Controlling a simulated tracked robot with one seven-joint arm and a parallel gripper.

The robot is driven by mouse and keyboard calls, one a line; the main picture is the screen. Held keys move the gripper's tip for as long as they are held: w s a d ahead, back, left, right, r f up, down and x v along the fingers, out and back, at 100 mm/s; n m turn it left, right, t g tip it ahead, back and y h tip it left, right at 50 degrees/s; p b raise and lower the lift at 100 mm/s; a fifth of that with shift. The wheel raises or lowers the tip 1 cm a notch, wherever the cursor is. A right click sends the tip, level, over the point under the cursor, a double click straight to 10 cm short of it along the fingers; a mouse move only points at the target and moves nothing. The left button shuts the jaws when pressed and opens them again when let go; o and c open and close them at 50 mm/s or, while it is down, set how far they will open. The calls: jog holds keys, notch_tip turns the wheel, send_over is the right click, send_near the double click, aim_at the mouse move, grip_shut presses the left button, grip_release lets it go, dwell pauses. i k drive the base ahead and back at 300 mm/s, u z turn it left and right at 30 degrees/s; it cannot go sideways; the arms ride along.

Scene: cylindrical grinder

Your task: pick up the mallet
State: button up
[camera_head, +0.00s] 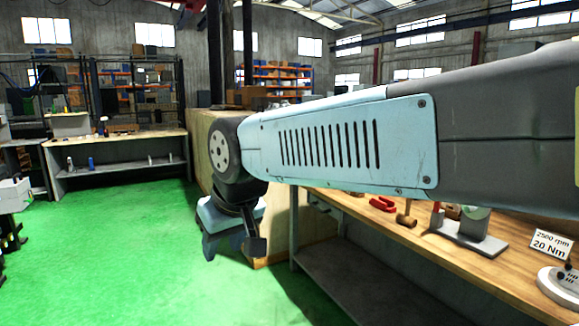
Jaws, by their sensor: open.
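A small wooden mallet (406,219) appears on the wooden workbench (470,256), just below my arm in the picture. It lies between a red clamp-like tool and a grey stand. My arm stretches across the view from the right and bends down at the left. My gripper (233,248) hangs at the arm's far end, left of the bench and clear of the mallet. It is open, and I see nothing between its jaws. The jaws are partly hidden by the wrist.
The bench also holds the red tool (382,204), the grey stand (468,236), a sign (552,243) and a white round device (562,286). Green floor (130,245) is free at the left. A second bench (120,146) and shelves stand behind.

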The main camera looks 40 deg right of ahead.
aim_at(404, 218)
jog(key=u, duration=0.05)
jog(key=i, duration=1.4)
jog(key=z, duration=1.95)
jog(key=i, duration=0.6)
jog(key=u, duration=0.15)
jog(key=k, duration=0.6)
jog(key=z, duration=0.15)
